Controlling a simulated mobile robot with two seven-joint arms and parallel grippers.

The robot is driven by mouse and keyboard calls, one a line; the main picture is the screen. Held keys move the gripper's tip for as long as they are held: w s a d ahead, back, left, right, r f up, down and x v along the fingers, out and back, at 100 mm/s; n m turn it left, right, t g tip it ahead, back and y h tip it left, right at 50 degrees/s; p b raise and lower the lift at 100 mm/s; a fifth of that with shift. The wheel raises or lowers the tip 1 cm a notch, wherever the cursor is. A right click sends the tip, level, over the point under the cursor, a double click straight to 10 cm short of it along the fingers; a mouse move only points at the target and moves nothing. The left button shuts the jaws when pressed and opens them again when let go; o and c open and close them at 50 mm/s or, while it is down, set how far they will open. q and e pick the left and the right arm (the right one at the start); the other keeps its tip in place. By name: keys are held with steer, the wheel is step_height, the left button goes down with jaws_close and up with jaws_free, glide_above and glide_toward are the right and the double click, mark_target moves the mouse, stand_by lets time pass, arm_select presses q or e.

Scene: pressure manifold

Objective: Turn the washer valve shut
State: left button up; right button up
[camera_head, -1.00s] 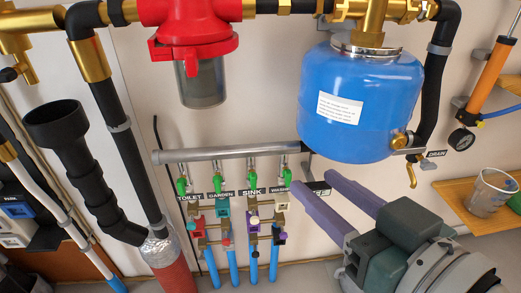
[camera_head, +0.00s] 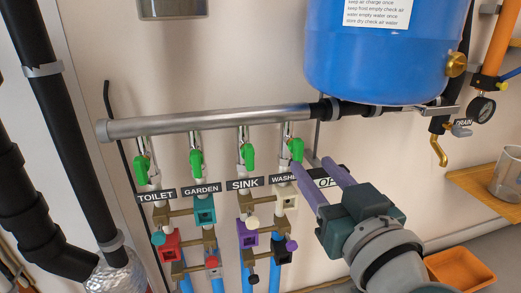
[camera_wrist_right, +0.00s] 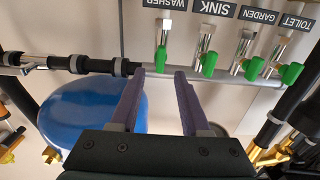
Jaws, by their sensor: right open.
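The washer valve's green handle (camera_head: 296,149) hangs at the right end of a row of green-handled valves under a grey horizontal pipe. It points mostly downward, above the WASHER label (camera_head: 283,178). My right gripper (camera_head: 313,166) is open and empty, its purple fingers just below and right of the handle in the head view. In the right wrist view the washer handle (camera_wrist_right: 162,60) shows in the gap between the fingertips (camera_wrist_right: 160,74), just past them. I cannot tell whether they touch it. My left gripper is not in view.
The sink valve (camera_head: 248,157) is the neighbour on the left. A blue tank (camera_head: 375,50) hangs above right, with a brass drain tap (camera_head: 438,152) beside it. Coloured fittings (camera_head: 248,238) sit below the labels. An orange tray (camera_head: 460,268) is at lower right.

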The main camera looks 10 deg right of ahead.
mark_target(301, 152)
steer(key=shift+w+a+b, duration=0.1)
steer(key=shift+w+b, duration=0.45)
steer(key=shift+w, duration=1.75)
steer(key=shift+c, duration=0.3)
jaws_close()
